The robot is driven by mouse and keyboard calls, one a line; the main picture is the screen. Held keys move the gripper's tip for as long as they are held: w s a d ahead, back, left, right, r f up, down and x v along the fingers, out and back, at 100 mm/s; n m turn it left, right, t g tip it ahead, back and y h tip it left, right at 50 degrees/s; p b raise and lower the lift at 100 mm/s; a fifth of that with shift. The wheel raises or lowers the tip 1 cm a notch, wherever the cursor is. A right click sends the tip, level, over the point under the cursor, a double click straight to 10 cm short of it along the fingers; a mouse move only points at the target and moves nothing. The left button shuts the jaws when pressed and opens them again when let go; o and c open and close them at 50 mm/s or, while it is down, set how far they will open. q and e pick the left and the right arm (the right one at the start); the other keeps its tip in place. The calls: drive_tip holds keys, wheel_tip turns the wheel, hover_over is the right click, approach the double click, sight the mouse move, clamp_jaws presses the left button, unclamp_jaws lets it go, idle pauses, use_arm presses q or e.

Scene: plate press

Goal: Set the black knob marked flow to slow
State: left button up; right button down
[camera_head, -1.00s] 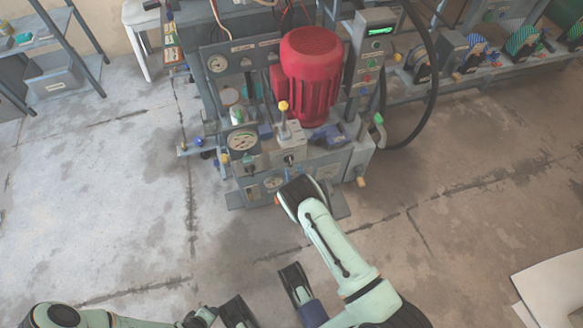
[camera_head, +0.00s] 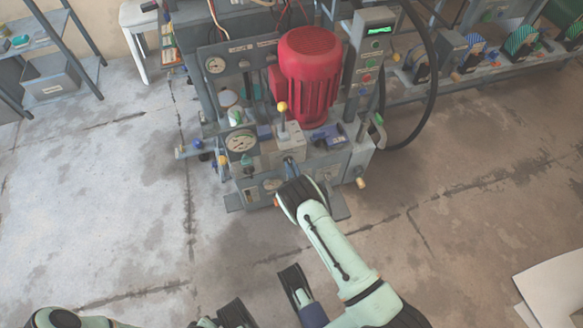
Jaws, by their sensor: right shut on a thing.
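The press unit (camera_head: 262,190) stands in the middle of the view, with gauges, a red motor and a grey valve block (camera_head: 287,140). My right arm reaches up from the bottom. My right gripper (camera_head: 290,167) is at the front of the unit, just below the valve block, and is shut on a small part there. That part looks like the black flow knob, but the gripper covers it, and its marking and setting cannot be read. My left arm (camera_head: 60,317) shows only partly at the bottom left; whether its gripper is open or shut is unclear.
A yellow-tipped lever (camera_head: 283,108) rises from the valve block, close above my right gripper. A round gauge (camera_head: 240,141) is left of it. A black hose (camera_head: 432,95) loops at the right. The concrete floor (camera_head: 110,215) at left is clear.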

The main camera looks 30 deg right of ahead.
use_arm(q)
drive_tip(key=shift+r, duration=0.1)
use_arm(e)
drive_tip(key=shift+n, duration=0.3)
use_arm(q)
drive_tip(key=shift+w+r, duration=0.25)
drive_tip(key=shift+w, duration=0.2)
use_arm(e)
drive_tip(key=n, duration=0.8)
drive_tip(key=shift+a+f, duration=0.2)
drive_tip(key=shift+a, duration=0.15)
drive_tip(key=c, duration=1.1)
unclamp_jaws()
drive_tip(key=shift+c, duration=0.2)
use_arm(q)
wheel_tip(320, 180, up, 6)
drive_tip(key=w+d+t+p, duration=0.1)
drive_tip(key=w+d+p, duration=0.1)
drive_tip(key=p, duration=0.2)
drive_tip(key=shift+w+f, duration=0.15)
drive_tip(key=shift+f, duration=0.1)
use_arm(e)
drive_tip(key=v, duration=1.3)
drive_tip(key=shift+s, duration=0.2)
